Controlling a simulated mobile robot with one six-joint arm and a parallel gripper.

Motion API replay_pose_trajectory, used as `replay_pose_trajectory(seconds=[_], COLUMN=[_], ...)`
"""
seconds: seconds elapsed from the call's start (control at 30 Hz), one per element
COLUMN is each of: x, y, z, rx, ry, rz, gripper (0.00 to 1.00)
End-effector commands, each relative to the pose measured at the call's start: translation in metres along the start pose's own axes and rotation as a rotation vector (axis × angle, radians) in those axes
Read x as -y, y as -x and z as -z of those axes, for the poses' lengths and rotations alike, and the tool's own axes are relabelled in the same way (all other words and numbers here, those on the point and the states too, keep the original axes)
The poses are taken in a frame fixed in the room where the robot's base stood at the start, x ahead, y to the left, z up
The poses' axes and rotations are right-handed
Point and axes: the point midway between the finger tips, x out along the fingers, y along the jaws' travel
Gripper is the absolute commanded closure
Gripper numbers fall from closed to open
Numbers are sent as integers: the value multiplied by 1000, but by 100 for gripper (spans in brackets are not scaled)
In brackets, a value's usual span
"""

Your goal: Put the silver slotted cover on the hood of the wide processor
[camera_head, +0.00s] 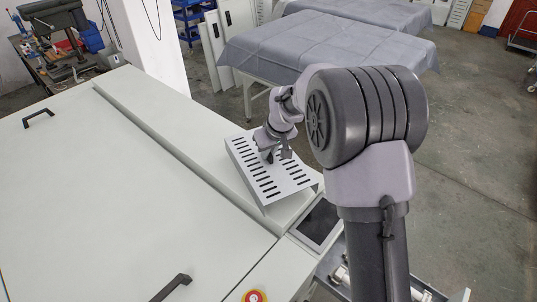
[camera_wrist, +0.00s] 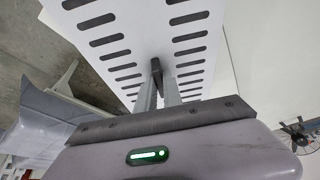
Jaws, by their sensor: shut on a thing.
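The silver slotted cover (camera_head: 272,187) is a pale sheet with rows of dark slots and a bent-down edge. In the head view it lies at or just above the hood's right side, near the dark screen; I cannot tell if it touches. My gripper (camera_head: 270,156) is at the cover's upper middle. In the wrist view my gripper (camera_wrist: 157,75) is shut on the cover's dark grip piece, and the slotted sheet (camera_wrist: 196,54) spreads beyond it. The wide processor's hood (camera_head: 130,185) is a broad pale top with two black handles.
A dark screen (camera_head: 317,222) and a red emergency button (camera_head: 254,296) sit at the processor's near right. A table with a grey cloth (camera_head: 310,45) stands behind. A workbench with a machine (camera_head: 65,40) is at the far left. Grey floor is open at the right.

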Motion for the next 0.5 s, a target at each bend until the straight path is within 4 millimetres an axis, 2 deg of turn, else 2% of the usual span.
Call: replay_pose_trajectory(seconds=[0.1, 0.43, 0.47, 0.5], x=[0, 0, 0, 0], y=[-17, -21, -20, -20], z=[-7, -9, -9, -9], rx=[0, -2, 0, 0], ry=[0, 0, 0, 0], rz=[0, -1, 0, 0], gripper=[100, 100, 83, 76])
